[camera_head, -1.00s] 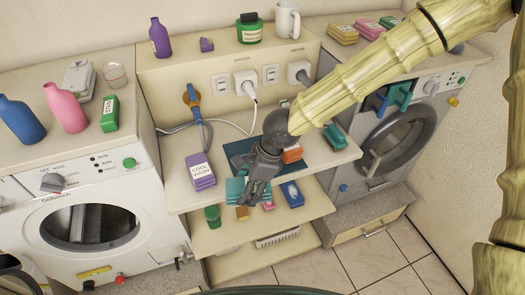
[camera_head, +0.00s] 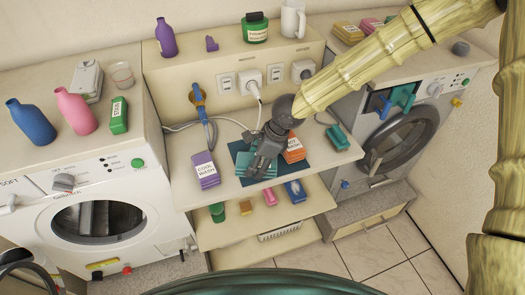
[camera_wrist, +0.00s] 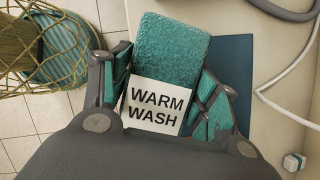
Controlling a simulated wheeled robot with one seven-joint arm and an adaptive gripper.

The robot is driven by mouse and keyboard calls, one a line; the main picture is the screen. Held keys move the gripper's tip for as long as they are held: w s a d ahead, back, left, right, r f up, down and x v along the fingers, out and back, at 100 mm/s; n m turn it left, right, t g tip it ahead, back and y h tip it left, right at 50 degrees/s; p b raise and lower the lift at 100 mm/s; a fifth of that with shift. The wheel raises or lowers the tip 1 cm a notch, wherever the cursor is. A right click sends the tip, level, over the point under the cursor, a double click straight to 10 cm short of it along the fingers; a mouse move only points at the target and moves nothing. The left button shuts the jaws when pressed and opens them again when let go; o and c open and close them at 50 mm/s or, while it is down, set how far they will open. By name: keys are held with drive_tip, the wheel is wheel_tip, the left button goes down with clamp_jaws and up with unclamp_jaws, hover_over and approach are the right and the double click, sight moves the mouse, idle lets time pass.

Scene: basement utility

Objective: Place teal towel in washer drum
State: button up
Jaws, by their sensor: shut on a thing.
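My gripper (camera_head: 258,172) is over the dark blue mat (camera_head: 283,172) on the middle counter. It is shut on a teal folded bundle (camera_wrist: 172,50) with a white "WARM WASH" label, which shows between the fingers in the wrist view. In the head view, the gripper partly hides the teal bundle (camera_head: 244,164). I cannot tell whether it rests on the mat or hangs just above it. A white front-loading machine (camera_head: 125,190) stands at left with a dark round porthole (camera_head: 97,220). A grey front-loader (camera_head: 430,105) stands at right with a round door (camera_head: 385,150).
A purple "COOL WASH" bundle (camera_head: 205,172) lies left of the mat, an orange bundle (camera_head: 293,150) on its right side. Another teal item (camera_head: 337,137) lies farther right. Small items (camera_head: 270,197) fill the lower shelf. A cable (camera_head: 232,122) runs behind. Bottles (camera_head: 75,110) stand at left.

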drive_tip(key=w, duration=0.2)
drive_tip(key=w+d+p, duration=0.1)
drive_tip(key=w, duration=0.1)
drive_tip(key=w+d+p, duration=0.1)
drive_tip(key=shift+w+f, duration=0.25)
drive_tip(key=shift+w, duration=0.15)
drive_tip(key=shift+f+p, duration=0.9)
drive_tip(key=shift+f, duration=0.9)
drive_tip(key=shift+f, duration=0.15)
drive_tip(key=o, duration=1.1)
drive_tip(key=shift+r, duration=0.2)
